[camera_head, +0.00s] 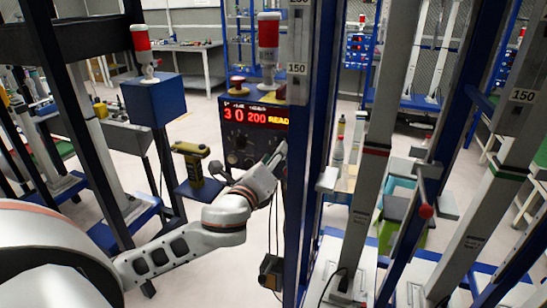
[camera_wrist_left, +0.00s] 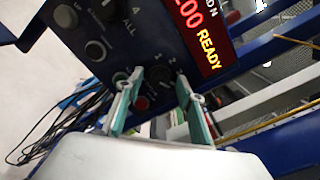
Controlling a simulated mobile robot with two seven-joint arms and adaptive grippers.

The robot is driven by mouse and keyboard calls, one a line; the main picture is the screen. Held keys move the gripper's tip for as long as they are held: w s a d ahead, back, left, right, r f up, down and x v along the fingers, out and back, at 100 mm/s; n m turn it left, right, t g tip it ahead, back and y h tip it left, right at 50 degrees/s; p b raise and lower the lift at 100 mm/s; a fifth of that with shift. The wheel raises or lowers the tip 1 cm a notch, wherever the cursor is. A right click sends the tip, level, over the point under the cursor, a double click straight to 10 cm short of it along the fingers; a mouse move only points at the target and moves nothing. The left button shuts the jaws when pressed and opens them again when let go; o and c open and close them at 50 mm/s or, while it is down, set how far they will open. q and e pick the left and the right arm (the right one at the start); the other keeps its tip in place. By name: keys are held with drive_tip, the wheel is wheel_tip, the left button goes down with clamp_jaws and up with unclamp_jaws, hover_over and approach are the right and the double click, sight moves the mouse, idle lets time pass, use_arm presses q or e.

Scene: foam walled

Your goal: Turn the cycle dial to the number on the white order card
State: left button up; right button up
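The blue control box (camera_head: 252,140) has a dark panel with a red and yellow display (camera_head: 256,116) reading "3 0 200 READ…", with dark knobs below it. In the left wrist view, a dark dial (camera_wrist_left: 158,76) has the marks 1 and 2 above it. Another knob (camera_wrist_left: 108,12) is near the marks 4 and ALL. I cannot tell which is the cycle dial, or where its pointer stands. My left gripper (camera_wrist_left: 160,84) is open, its teal fingers on either side of the dark dial; contact is unclear. I cannot make out a white order card. My right gripper is out of view.
A red button (camera_wrist_left: 142,102) sits beside the left finger. A blue upright with a scale (camera_head: 297,70) stands right of the panel, close to my left gripper. A yellow and black tool (camera_head: 193,160) is on a blue shelf left of the panel. Dark cables hang below.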

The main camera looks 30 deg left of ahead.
use_arm(q)
clamp_jaws()
drive_tip(key=shift+f+n+p, duration=0.15)
drive_tip(key=shift+n+p, duration=3.2)
drive_tip(key=shift+n, duration=0.45)
unclamp_jaws()
